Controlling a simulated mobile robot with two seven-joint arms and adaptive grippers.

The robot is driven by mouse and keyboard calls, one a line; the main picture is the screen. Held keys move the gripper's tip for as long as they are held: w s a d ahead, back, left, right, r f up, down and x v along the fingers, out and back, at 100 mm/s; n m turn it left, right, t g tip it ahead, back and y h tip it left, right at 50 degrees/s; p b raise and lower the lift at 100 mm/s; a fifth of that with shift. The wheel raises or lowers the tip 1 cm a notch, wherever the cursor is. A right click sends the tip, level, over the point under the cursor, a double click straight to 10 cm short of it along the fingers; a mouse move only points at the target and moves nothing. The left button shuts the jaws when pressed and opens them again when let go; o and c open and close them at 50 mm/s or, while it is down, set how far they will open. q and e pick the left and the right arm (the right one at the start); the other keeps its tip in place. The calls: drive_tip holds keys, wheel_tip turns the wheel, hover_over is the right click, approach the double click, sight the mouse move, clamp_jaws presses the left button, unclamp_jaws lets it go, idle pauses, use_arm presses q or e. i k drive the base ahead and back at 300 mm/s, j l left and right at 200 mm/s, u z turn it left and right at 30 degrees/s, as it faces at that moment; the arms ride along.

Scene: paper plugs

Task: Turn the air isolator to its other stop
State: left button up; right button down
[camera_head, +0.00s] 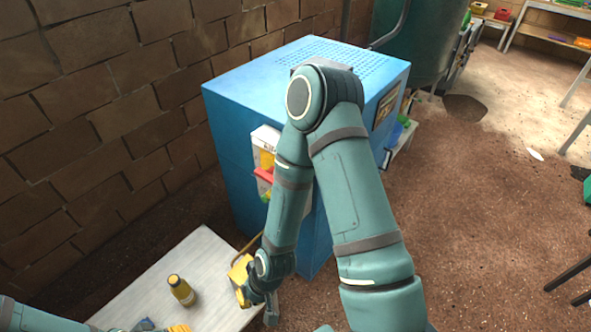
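A blue cabinet (235,150) stands against the brick wall. On its front are a white unit with a yellow part (266,158) and a red-topped box (264,175) below it; my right arm partly covers this area. I cannot tell which part is the air isolator or how it is turned. My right gripper (262,302) hangs low in front of the cabinet, at the right end of the pale table, beside a yellow object (239,272). Its fingers are small and partly hidden, so their opening is unclear. My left arm shows at the bottom left; its gripper is not clearly visible.
Brown floor (470,220) lies open to the right. Shelving (545,35) stands at the back right.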

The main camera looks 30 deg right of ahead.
sight(267, 175)
drive_tip(key=z, duration=0.9)
